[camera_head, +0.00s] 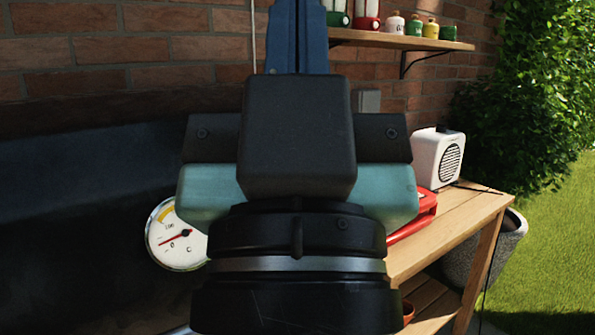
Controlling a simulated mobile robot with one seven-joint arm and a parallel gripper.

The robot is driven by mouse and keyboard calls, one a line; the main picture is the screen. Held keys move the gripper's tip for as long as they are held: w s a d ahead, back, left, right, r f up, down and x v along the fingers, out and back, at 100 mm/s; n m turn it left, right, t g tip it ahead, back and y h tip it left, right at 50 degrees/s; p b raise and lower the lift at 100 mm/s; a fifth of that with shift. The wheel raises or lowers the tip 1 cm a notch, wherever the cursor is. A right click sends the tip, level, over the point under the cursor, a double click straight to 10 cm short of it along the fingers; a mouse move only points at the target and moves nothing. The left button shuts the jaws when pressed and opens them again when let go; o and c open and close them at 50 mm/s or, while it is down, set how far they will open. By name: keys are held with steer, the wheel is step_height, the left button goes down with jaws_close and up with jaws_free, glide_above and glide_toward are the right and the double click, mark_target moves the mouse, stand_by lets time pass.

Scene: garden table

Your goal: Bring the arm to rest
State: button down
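My gripper (297,38) fills the middle of the head view, seen from behind, with its dark palm block and teal body below the fingers. Its two blue fingers lie side by side with only a thin line between them, so it looks shut. The fingertips reach the top edge of the picture, and their very ends may be cut off. I see nothing held between the fingers. The arm's black wrist, with a silver ring, rises from the bottom edge.
A wooden table (455,232) stands at right, with a white speaker-like box (438,158) and a red object (420,212), partly hidden. A dark grill-like hood (80,210) with a round gauge (176,238) is at left. A shelf (400,41) holds small jars. A grey planter (505,250) stands beyond the table.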

step_height(320, 180, up, 30)
steer(key=p, duration=2.8)
steer(key=shift+r, duration=0.25)
